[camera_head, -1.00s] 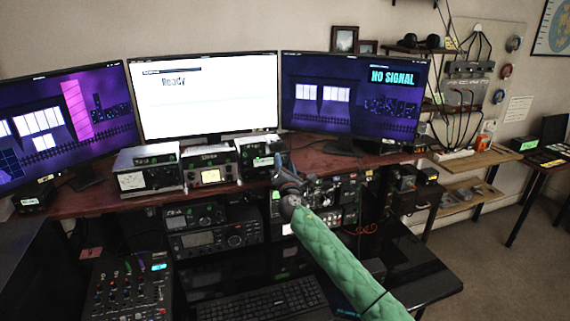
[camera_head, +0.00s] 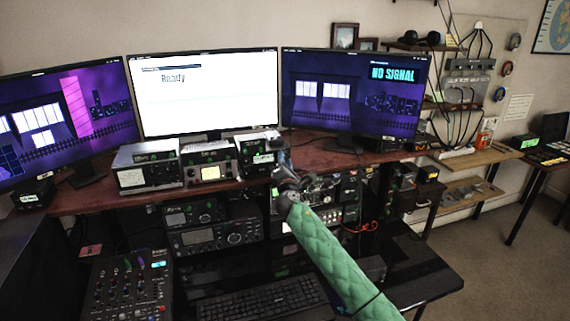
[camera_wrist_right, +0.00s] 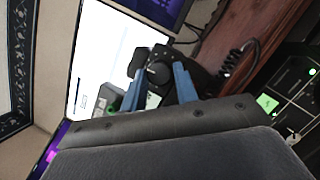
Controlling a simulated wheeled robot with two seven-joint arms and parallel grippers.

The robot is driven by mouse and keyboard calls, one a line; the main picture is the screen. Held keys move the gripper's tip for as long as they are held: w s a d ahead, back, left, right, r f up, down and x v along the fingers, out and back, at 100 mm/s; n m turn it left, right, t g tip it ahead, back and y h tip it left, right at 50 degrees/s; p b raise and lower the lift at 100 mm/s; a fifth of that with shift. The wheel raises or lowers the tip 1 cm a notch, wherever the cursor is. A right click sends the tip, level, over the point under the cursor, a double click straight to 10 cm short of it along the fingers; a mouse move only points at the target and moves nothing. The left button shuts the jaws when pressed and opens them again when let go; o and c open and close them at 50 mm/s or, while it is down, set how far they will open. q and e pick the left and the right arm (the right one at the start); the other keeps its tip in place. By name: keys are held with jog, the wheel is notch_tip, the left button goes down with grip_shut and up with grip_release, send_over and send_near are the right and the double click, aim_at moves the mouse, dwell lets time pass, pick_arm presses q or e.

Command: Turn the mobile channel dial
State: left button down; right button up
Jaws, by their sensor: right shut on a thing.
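A round black dial (camera_wrist_right: 158,74) on a dark radio unit shows in the right wrist view, with a light pointer mark on it. The blue fingers of my right gripper (camera_wrist_right: 157,82) stand on either side of the dial and are shut on it. In the head view, my right gripper (camera_head: 276,147) is at the right side of the rightmost small radio (camera_head: 255,152) on the shelf; the wrist hides part of the radio's front, and the dial cannot be made out there. My left gripper is not in view.
Three monitors stand behind, the middle one (camera_head: 205,95) reading "Ready" and the right one (camera_head: 355,90) "NO SIGNAL". Other radios (camera_head: 147,167) sit to the left on the shelf. A keyboard (camera_head: 262,300) and a mixer (camera_head: 128,290) lie below. A coiled cable (camera_wrist_right: 240,57) hangs near the dial.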

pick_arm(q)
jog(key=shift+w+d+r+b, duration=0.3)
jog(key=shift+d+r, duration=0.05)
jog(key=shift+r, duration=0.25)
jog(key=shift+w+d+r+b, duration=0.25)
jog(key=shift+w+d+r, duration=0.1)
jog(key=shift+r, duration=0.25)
pick_arm(e)
jog(key=m+g, duration=0.1)
jog(key=m, duration=0.2)
jog(key=m+g+h, duration=0.1)
jog(key=m, duration=0.3)
jog(key=m+g+h, duration=0.1)
jog(key=m, duration=0.2)
jog(key=shift+a+r+m, duration=0.15)
jog(key=shift+r+m, duration=0.1)
jog(key=shift+m, duration=0.15)
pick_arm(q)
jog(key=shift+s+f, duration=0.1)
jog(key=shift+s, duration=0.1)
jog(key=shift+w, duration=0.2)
